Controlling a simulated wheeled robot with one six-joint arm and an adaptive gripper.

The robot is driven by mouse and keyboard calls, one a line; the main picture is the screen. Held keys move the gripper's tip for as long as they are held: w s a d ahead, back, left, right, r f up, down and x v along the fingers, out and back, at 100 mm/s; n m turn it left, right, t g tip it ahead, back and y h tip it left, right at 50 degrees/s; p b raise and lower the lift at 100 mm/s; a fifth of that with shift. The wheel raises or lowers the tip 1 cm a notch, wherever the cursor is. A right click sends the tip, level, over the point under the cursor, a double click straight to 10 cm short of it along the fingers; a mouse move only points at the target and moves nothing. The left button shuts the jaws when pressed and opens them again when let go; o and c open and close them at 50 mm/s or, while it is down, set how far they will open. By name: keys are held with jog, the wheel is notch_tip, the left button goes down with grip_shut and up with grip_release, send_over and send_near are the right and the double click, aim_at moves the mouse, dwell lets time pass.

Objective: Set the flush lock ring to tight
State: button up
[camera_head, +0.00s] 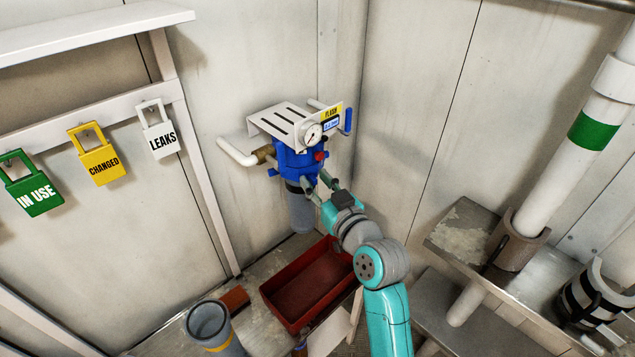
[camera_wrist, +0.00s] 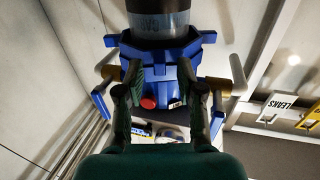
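The flush unit (camera_head: 296,160) is a blue filter head on the back wall, with a gauge, a yellow FLUSH label and a grey bowl (camera_head: 301,212) below. My gripper (camera_head: 318,185) reaches the unit's lower front. In the wrist view my gripper (camera_wrist: 159,75) has its fingers wide apart, one on each side of the blue body near the collar. I cannot tell whether they touch it. The ring's setting is not readable.
White pipes with blue handles (camera_head: 348,120) flank the unit. A red tray (camera_head: 300,290) and a grey cup (camera_head: 209,320) stand below. Green, yellow and white tags (camera_head: 160,140) hang at left. A pipe and metal shelf stand at right.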

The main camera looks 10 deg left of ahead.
aim_at(291, 176)
grip_shut()
jog(key=shift+s+a, duration=0.45)
jog(key=shift+a, duration=0.4)
jog(key=shift+s+a, duration=0.4)
jog(key=shift+a, duration=0.4)
grip_release()
jog(key=shift+a+r, duration=0.1)
jog(key=v, duration=1.2)
jog(key=shift+w, duration=0.1)
